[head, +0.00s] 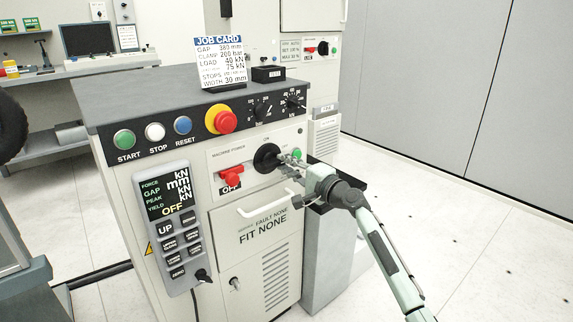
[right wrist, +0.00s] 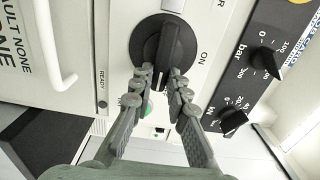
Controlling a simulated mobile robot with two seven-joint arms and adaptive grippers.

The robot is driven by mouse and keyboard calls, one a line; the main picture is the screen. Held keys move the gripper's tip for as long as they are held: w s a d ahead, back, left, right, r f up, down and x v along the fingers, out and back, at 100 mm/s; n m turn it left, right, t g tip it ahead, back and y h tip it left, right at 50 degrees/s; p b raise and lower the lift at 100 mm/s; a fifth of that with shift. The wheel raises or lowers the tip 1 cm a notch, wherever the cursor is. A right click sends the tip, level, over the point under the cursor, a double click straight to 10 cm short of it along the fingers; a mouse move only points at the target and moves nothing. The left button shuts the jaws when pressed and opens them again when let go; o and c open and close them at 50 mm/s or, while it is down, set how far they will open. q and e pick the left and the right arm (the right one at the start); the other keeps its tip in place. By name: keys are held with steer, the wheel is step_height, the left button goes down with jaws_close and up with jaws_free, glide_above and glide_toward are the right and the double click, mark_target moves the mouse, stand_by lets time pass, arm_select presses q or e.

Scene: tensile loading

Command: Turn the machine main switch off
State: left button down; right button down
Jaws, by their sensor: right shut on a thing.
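The main switch is a black rotary knob (head: 266,157) on the machine's front panel, right of the "MACHINE POWER" label. In the right wrist view the knob (right wrist: 165,50) has a raised grip bar with a short white line, and "ON" is printed beside it. My right gripper (head: 287,158) reaches the knob from the right. In the right wrist view its fingertips (right wrist: 160,78) are shut on the near end of the grip bar, one on each side. The bar looks roughly level in the head view. My left gripper is not in view.
A red handle (head: 231,175) above an "OFF" label sits left of the knob. A green lamp (head: 297,154) is close to the gripper. A white door handle (head: 266,206) juts out below. A red emergency button (head: 225,121) and a job card (head: 221,62) are above. The floor at right is clear.

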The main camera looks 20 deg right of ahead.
steer(key=c, duration=1.5)
jaws_free()
steer(key=shift+s, duration=0.1)
steer(key=v, duration=1.1)
steer(key=shift+s+d, duration=0.15)
steer(key=shift+s, duration=0.25)
